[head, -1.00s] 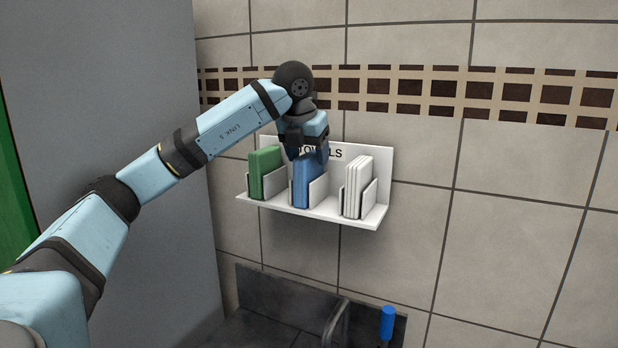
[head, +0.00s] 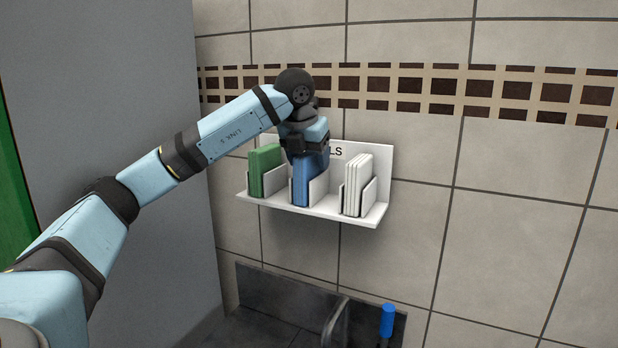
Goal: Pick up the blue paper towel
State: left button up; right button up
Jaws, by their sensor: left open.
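The blue paper towels (head: 304,185) stand upright in the middle slot of a white wall shelf (head: 330,211). My left gripper (head: 307,154) is open and points down at their top edge, covering their upper part. Whether its fingers are on both sides of a towel or touch it cannot be told, because the gripper body hides this. My right gripper is not in view.
Green towels (head: 265,171) stand in the left slot close beside my gripper, and white towels (head: 356,185) in the right slot. A tiled wall is behind. Below are a dark sink (head: 265,312), a faucet (head: 335,322) and a blue-topped handle (head: 387,321). A grey partition (head: 130,60) is at left.

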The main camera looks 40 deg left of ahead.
pick_arm(q)
grip_shut()
